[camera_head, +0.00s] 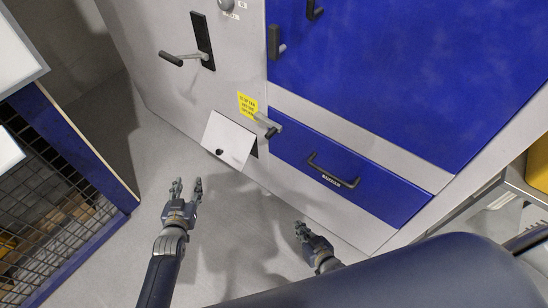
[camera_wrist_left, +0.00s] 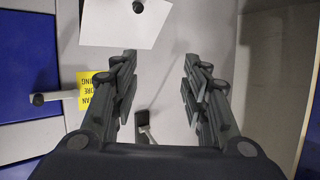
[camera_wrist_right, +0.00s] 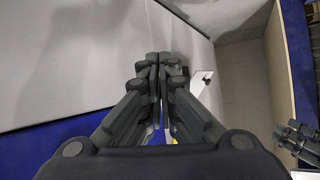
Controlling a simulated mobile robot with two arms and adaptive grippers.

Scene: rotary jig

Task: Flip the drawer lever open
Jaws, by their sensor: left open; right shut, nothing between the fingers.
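The drawer lever (camera_head: 268,125) is a short grey bar with a black knob, on the grey panel beside the upper left corner of the blue drawer (camera_head: 385,190). It also shows at the left of the left wrist view (camera_wrist_left: 55,97). The drawer front has a black handle (camera_head: 333,172) and looks closed. My left gripper (camera_head: 186,182) is open and empty, below and left of the lever, apart from the cabinet. My right gripper (camera_head: 298,229) is shut and empty, below the drawer. Its closed fingers also show in the right wrist view (camera_wrist_right: 160,60).
A white flap (camera_head: 229,140) with a black knob sticks out left of the lever, near my left gripper. A yellow label (camera_head: 247,104) is above the lever. A larger lever (camera_head: 185,57) is higher up. A mesh-sided frame (camera_head: 75,150) stands left. The floor between is clear.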

